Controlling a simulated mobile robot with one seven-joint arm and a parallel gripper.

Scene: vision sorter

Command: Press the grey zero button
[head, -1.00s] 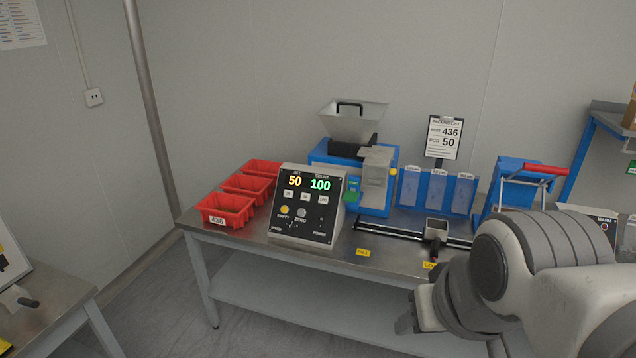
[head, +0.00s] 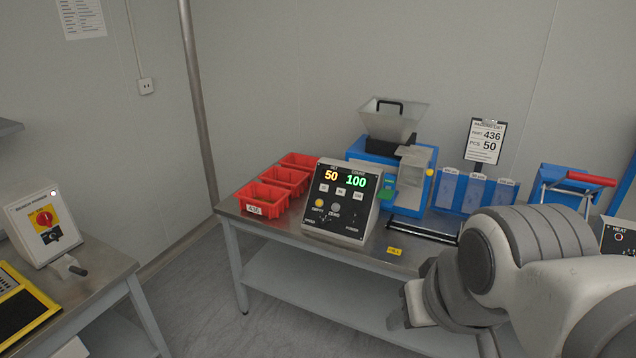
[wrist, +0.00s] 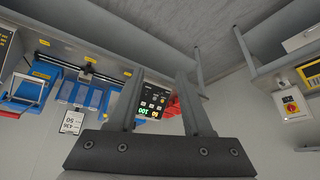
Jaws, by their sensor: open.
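The control box (head: 341,201) stands on the steel table, its sloped dark panel showing SET 50 in orange and COUNT 100 in green. The grey zero button (head: 335,206) is a round button on the lower panel, right of the yellow EMPTY button (head: 319,202). In the wrist view the control box (wrist: 153,101) appears upside down beyond the fingers; the zero button is too small to make out there. My gripper (wrist: 158,78) is open and empty, well apart from the box. In the head view it (head: 402,308) hangs in front of the table's front edge, its fingers partly hidden.
Red bins (head: 262,199) stand left of the box. A blue machine with a hopper (head: 393,120) stands behind it, and blue bins (head: 462,192) to the right. Another bench with a red-knob unit (head: 42,222) is at left. Floor between the tables is clear.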

